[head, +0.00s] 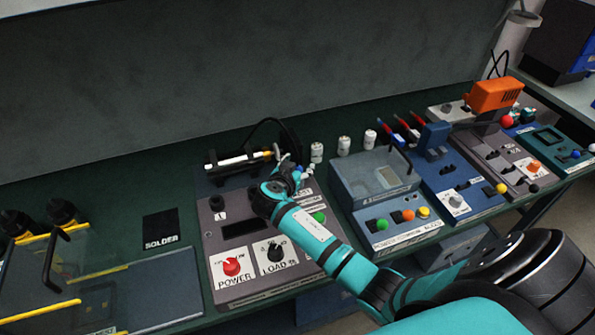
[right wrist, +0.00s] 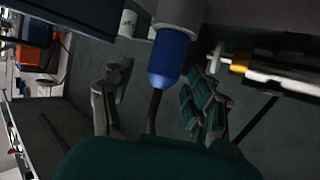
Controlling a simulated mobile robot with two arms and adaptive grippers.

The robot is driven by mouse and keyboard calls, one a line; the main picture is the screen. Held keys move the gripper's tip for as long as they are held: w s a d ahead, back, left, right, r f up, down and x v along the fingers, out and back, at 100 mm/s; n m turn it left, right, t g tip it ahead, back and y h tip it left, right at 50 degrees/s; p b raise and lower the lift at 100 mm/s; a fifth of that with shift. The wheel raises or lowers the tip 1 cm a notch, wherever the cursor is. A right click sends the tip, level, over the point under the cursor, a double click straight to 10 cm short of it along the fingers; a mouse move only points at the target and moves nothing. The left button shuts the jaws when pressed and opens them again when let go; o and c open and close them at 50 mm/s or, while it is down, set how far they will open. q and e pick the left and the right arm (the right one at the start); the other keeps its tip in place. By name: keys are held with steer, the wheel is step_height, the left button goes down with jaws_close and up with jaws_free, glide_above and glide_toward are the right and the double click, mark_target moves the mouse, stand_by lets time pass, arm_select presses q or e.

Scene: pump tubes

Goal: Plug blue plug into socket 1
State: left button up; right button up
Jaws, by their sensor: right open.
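My right gripper (head: 283,176) is over the back edge of the grey control panel (head: 235,208). In the right wrist view its two fingers (right wrist: 155,98) are spread apart. A blue plug (right wrist: 165,60) lies between and slightly beyond them, with a grey cylindrical part above it and a black cable below. A gap shows on both sides of the plug. I cannot tell whether the plug sits in a socket. A black round fitting (head: 217,203) stands at the panel's back left, above a small label that looks like "1". My left gripper is out of view.
A black and white tube with a yellow band (head: 240,160) lies behind the panel, close to my right gripper. Several white cylinders (head: 317,151) stand to the right. The panel has a red POWER knob (head: 232,266) and a black LOAD knob (head: 275,252). Further devices fill the bench's right.

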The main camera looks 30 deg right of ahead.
steer(key=shift+c, duration=0.8)
jaws_close()
steer(key=shift+r, duration=0.15)
